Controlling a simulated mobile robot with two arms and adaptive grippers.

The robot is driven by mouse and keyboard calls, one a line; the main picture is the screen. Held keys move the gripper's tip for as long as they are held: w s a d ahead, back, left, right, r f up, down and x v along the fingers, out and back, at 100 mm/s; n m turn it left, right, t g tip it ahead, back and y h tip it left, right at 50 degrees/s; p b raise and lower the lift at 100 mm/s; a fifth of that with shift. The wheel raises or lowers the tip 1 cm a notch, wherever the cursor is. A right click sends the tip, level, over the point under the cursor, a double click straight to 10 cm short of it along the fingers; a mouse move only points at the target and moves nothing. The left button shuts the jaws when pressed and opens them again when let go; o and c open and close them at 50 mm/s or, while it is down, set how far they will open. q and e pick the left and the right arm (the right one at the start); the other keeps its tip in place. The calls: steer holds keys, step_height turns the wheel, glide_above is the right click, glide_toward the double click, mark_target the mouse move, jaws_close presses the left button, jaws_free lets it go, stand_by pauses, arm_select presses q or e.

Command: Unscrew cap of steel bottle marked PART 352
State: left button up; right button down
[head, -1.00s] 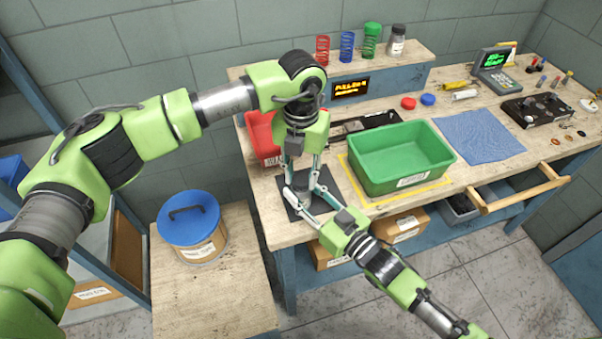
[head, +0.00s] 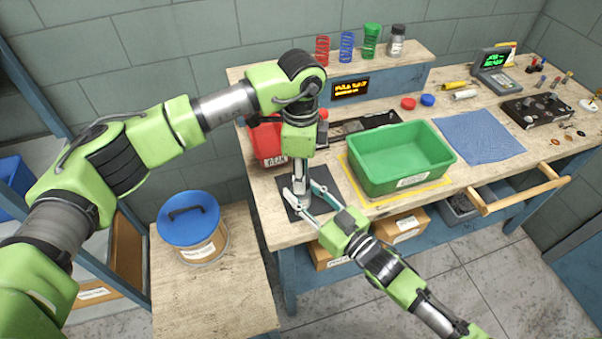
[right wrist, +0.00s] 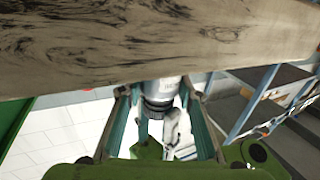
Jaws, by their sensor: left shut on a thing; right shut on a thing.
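The steel bottle (head: 300,198) stands on a dark mat (head: 289,207) near the workbench's left front corner. Its marking cannot be read. My left gripper (head: 300,174) points straight down over the bottle and is shut on the cap, which its fingers mostly hide in the head view. My right gripper (head: 302,196) reaches in from the front right and is shut on the bottle's body. In the right wrist view the grey bottle (right wrist: 162,88) shows between my right fingers, with a dark ring (right wrist: 158,107) near its neck.
A green bin (head: 400,160) stands close to the right of the bottle, and a red bin (head: 268,142) stands behind it. A blue-lidded drum (head: 189,220) is on a lower table to the left. A blue cloth (head: 479,137) lies farther right.

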arm_select(q)
steer(key=shift+n, duration=1)
arm_select(e)
steer(key=shift+f, duration=0.1)
arm_select(q)
steer(key=shift+d+n, duration=0.3)
steer(key=shift+n, duration=0.5)
steer(key=shift+d+r+n, duration=0.2)
steer(key=shift+d+n, duration=0.15)
steer(key=shift+n, duration=0.55)
arm_select(e)
steer(key=shift+s+a, duration=0.1)
arm_select(q)
steer(key=shift+a+n, duration=0.2)
steer(key=shift+n, duration=0.4)
steer(key=shift+w+a, duration=0.1)
steer(key=shift+a, duration=0.1)
arm_select(e)
steer(key=shift+a, duration=0.1)
arm_select(q)
steer(key=shift+r, duration=0.2)
steer(key=shift+r, duration=0.5)
steer(key=shift+a+r, duration=0.1)
steer(key=shift+r, duration=0.25)
